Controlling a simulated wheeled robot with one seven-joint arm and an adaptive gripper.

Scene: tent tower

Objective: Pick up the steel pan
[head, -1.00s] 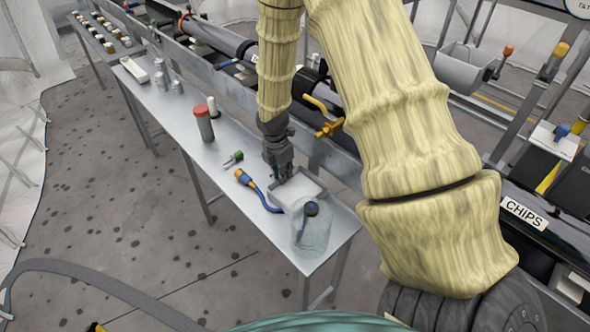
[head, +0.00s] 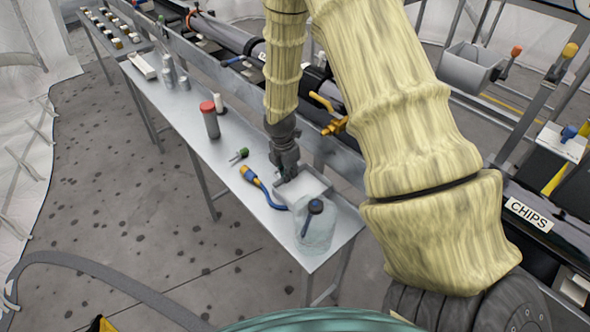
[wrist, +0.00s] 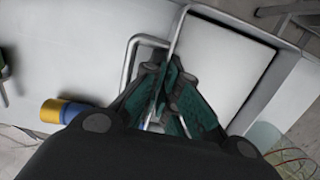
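The steel pan (head: 316,184) is a shallow, light-grey rectangular tray at the near end of the metal table. My gripper (head: 284,179) points down at its left edge in the head view. In the wrist view the pan (wrist: 222,58) lies to the right, with a wire-like handle (wrist: 132,50) on its left side. My gripper's green-padded fingers (wrist: 166,72) are drawn together on the pan's rim, one on each side. The fingertips partly hide the rim and the handle's lower end. The pan appears to rest on the table.
A clear jug with a dark cap (head: 316,232) stands close in front of the pan. A blue-and-yellow tool (head: 262,187) and a green-tipped piece (head: 239,155) lie to the left. A red-capped cylinder (head: 210,122) stands farther back. A rail and pipes run behind the table.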

